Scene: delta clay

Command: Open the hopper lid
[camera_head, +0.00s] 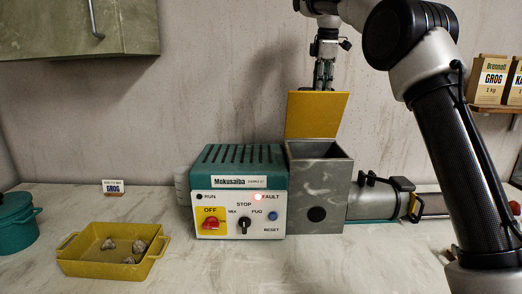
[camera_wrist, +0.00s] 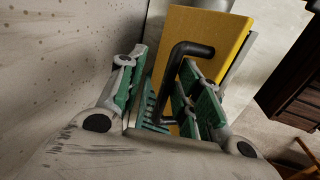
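The yellow hopper lid (camera_head: 318,115) stands upright at the back edge of the grey hopper (camera_head: 320,175), and the hopper's top is open. In the wrist view the lid (camera_wrist: 205,35) carries a black bent handle (camera_wrist: 172,75). My gripper (camera_head: 323,84) is above and behind the lid's top edge, its tips partly hidden by the lid. In the wrist view my gripper (camera_wrist: 168,105) has its green-padded fingers apart, with the handle between them. Gaps show beside the handle; any contact is unclear.
The green and white control box (camera_head: 240,190) adjoins the hopper's left side, with a red light by FAULT. A grey barrel (camera_head: 372,200) extends right. A yellow tray (camera_head: 105,262) with several lumps sits at the left. A teal pot (camera_head: 15,220) is at the far left.

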